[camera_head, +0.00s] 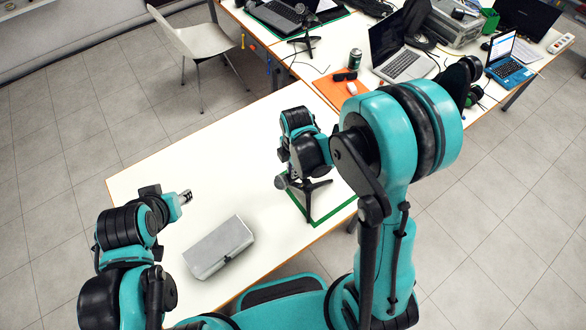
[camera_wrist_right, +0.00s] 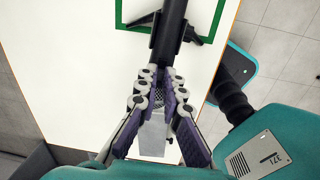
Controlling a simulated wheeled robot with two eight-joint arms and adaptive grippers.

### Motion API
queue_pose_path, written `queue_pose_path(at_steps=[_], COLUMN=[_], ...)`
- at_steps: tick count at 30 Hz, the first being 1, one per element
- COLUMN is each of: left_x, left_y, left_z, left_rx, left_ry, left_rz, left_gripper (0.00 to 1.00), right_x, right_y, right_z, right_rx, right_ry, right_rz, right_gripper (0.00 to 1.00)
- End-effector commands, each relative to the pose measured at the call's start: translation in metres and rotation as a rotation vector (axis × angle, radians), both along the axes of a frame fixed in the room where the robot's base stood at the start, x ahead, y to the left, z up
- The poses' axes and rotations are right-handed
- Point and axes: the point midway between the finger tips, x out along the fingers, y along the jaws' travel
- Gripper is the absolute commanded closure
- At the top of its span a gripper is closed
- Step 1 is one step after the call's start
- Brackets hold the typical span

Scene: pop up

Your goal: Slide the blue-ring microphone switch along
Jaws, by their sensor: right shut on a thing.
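A dark microphone (camera_head: 281,181) on a small black tripod (camera_head: 309,189) stands on a green-edged mat (camera_head: 322,218) at the table's right end. My right gripper (camera_head: 290,172) is at the microphone, with its fingers mostly hidden by the wrist. The right wrist view shows the black microphone body (camera_wrist_right: 170,30) between the purple-padded fingers of my right gripper (camera_wrist_right: 160,82), which are shut on it. A grey mesh part shows between the fingers. I see no blue ring or switch. My left gripper (camera_head: 185,197) is over the table's left part, away from the microphone; its opening is too small to tell.
A grey case (camera_head: 220,247) lies on the white table (camera_head: 235,130) between my arms. The table's middle is clear. Behind stand another tripod microphone (camera_head: 305,35), a green can (camera_head: 354,59), an orange mat (camera_head: 336,90) and several laptops. A white chair (camera_head: 200,40) is at the far left.

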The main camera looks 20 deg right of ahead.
Motion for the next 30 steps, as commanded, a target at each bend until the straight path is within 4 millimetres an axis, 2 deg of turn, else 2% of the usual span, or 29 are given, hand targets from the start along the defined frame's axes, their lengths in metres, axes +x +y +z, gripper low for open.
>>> queue_pose_path(at_steps=[30], left_x=[-0.0001], left_y=[0.0000], left_z=[-0.0068], left_rx=[0.000], left_ry=[0.000], left_rz=[0.000], left_gripper=[0.60], right_x=[0.0024], right_y=[-0.0079], right_z=[-0.0020], right_rx=[0.000], right_ry=[0.000], right_rz=[-0.001], right_gripper=[1.00])
